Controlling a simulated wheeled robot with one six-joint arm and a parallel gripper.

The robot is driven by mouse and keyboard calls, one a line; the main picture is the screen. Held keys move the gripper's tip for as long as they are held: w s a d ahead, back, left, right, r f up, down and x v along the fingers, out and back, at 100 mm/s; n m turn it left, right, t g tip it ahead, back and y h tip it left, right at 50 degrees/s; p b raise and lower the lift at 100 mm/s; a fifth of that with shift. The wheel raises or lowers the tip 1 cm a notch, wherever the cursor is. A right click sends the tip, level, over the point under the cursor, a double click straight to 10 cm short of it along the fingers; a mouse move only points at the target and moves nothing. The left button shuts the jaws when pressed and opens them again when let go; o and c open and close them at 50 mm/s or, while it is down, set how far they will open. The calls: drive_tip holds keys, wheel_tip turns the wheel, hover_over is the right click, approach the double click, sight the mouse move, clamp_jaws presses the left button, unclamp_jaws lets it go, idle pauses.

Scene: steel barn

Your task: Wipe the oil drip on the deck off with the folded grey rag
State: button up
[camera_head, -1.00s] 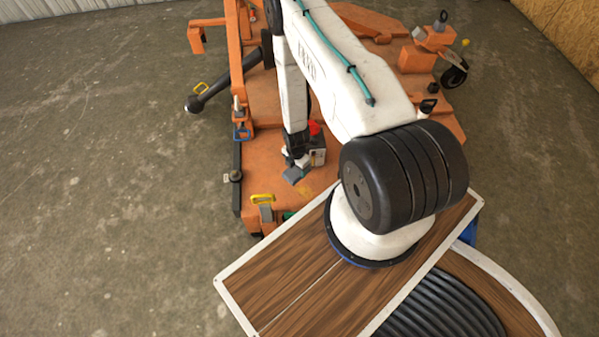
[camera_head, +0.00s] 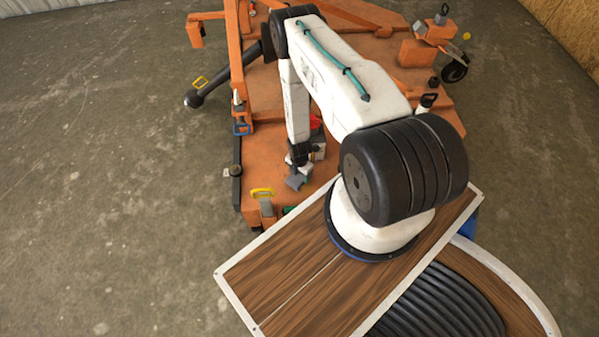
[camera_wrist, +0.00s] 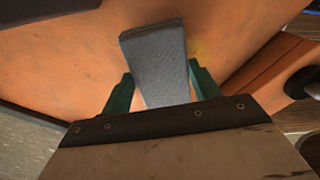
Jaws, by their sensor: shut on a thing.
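My gripper (camera_head: 299,171) is low over the orange deck (camera_head: 275,110) of the machine. In the wrist view its green fingers (camera_wrist: 162,88) stand on either side of the folded grey rag (camera_wrist: 156,58) and are shut on it. The rag juts out past the fingertips, and its blue-grey end (camera_head: 296,183) also shows in the head view. A faint yellowish patch, which looks like the oil drip (camera_wrist: 202,47), lies on the deck just right of the rag. Whether the rag touches the deck I cannot tell. In the head view I cannot make out the drip.
A red object (camera_head: 315,121) is on the deck close behind my gripper. A yellow-handled padlock-like item (camera_head: 264,203) is at the near left corner. Orange frame bars (camera_head: 238,60) rise along the left. Open concrete floor (camera_head: 100,180) lies to the left.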

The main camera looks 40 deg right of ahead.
drive_tip(key=shift+f, duration=1.05)
idle(0.5)
drive_tip(key=shift+s, duration=0.15)
